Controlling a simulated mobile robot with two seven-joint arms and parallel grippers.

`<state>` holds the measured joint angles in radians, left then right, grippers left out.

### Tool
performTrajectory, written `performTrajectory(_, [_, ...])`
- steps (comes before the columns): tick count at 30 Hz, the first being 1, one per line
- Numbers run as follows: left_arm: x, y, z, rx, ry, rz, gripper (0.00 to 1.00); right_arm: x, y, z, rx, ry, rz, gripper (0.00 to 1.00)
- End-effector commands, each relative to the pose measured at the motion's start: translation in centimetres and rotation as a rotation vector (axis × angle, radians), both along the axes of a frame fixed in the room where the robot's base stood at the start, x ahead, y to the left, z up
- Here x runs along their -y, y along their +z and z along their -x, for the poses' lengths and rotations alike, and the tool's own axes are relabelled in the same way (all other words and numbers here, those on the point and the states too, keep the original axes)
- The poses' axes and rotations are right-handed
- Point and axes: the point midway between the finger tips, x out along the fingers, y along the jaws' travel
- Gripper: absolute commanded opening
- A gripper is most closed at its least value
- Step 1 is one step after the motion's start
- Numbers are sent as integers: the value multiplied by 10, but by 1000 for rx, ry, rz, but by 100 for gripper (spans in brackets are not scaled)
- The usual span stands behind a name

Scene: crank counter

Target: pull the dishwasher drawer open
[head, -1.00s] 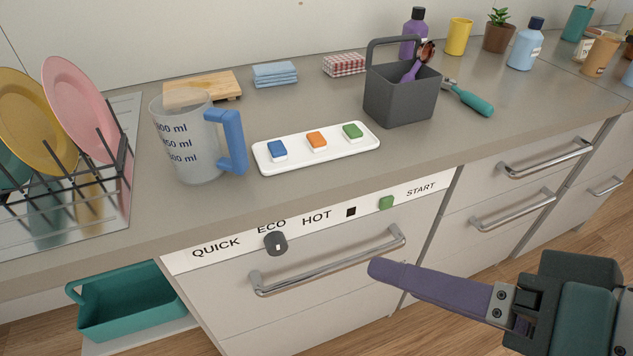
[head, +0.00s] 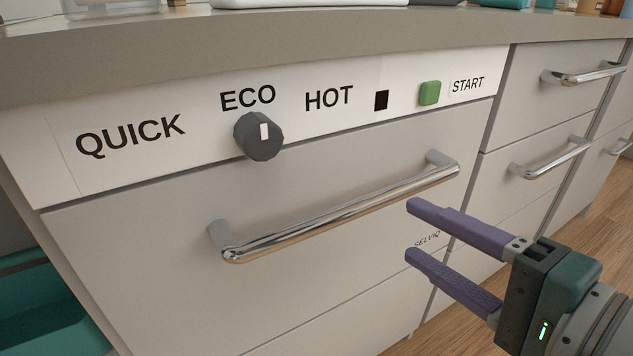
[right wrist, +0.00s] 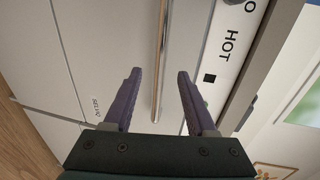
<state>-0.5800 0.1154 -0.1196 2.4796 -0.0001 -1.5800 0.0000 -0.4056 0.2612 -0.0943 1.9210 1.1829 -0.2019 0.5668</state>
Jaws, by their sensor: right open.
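The dishwasher drawer (head: 150,240) has a pale flat front and sits shut under the control strip. Its chrome bar handle (head: 340,213) runs across the front, rising to the right. My right gripper (head: 408,230) is open and empty, with two purple fingers one above the other, close to the right end of the handle. In the right wrist view the handle (right wrist: 160,60) lies ahead, in line with the gap between the open fingers (right wrist: 158,78); no contact shows. My left gripper is not in view.
The control strip has a dark knob (head: 258,136) at ECO and a green START button (head: 429,93). The counter edge (head: 300,45) overhangs above. More drawers with chrome handles (head: 550,157) stand to the right. A teal bin (head: 45,300) is at lower left.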

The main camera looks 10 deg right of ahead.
Motion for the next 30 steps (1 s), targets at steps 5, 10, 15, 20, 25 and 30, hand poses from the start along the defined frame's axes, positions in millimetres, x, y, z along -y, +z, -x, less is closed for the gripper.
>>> performTrajectory(5, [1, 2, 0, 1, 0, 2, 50, -8, -2, -23, 3, -2, -4, 57])
performTrajectory(10, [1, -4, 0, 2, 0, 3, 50, -20, -10, -54, 3, -1, -2, 57])
performTrajectory(15, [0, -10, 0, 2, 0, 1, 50, -28, -16, -77, 1, 1, 0, 57])
performTrajectory(20, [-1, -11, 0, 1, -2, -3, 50, -32, -17, -87, 0, 1, 1, 57])
performTrajectory(25, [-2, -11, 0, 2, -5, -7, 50, -33, -17, -89, 0, 2, 2, 57])
performTrajectory(30, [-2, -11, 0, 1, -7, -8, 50, -33, -17, -89, 0, 2, 2, 50])
